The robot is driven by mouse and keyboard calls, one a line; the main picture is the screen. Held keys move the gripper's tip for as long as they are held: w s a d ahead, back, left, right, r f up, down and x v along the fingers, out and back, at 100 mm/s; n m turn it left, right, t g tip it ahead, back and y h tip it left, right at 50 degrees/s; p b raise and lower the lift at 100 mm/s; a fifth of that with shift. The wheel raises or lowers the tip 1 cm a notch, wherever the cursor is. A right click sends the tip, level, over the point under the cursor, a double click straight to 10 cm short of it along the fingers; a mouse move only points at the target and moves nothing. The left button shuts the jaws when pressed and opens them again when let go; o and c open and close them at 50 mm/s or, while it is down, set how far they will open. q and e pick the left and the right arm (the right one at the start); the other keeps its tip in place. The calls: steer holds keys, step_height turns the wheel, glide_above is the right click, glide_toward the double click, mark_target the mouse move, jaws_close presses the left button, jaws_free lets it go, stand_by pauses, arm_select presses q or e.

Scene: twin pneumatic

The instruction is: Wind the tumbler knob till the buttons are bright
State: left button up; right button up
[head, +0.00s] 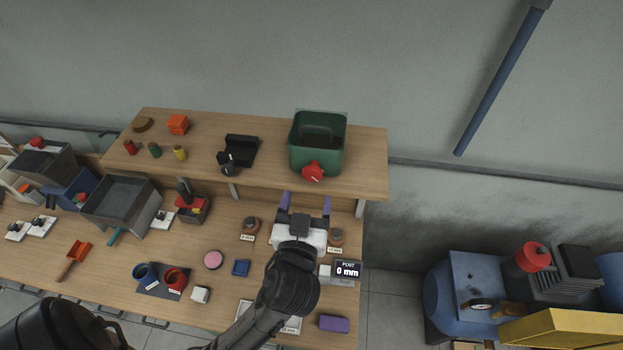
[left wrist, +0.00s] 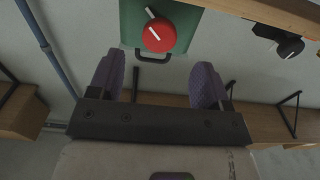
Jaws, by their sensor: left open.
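The green tumbler (head: 338,160) is an open-topped box on the raised shelf, with a dark inside. Its red round knob (head: 313,171) sits low on its front. The knob also shows in the left wrist view (left wrist: 158,38), with a white pointer mark toward the upper left. My left gripper (head: 305,203) is open, its purple fingers pointing at the shelf just below the knob. In the left wrist view, the gripper (left wrist: 157,80) has nothing between its fingers, and the knob is beyond them, apart. I cannot make out any buttons. My right gripper is not in view.
The raised wooden shelf (head: 265,175) also holds a black device (head: 240,150) and small coloured pieces left of the tumbler. The lower bench has a grey bin (head: 120,200), a pink disc (head: 213,260) and a "0 mm" display (head: 347,270). A blue tank machine (head: 465,290) stands right.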

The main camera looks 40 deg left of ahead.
mark_target(311, 177)
arm_select(q)
steer(key=shift+p+x, duration=0.65)
steer(key=shift+x, duration=2.3)
steer(key=shift+c, duration=0.4)
steer(key=c, duration=0.9)
steer(key=shift+o, duration=0.2)
steer(key=shift+r, duration=0.1)
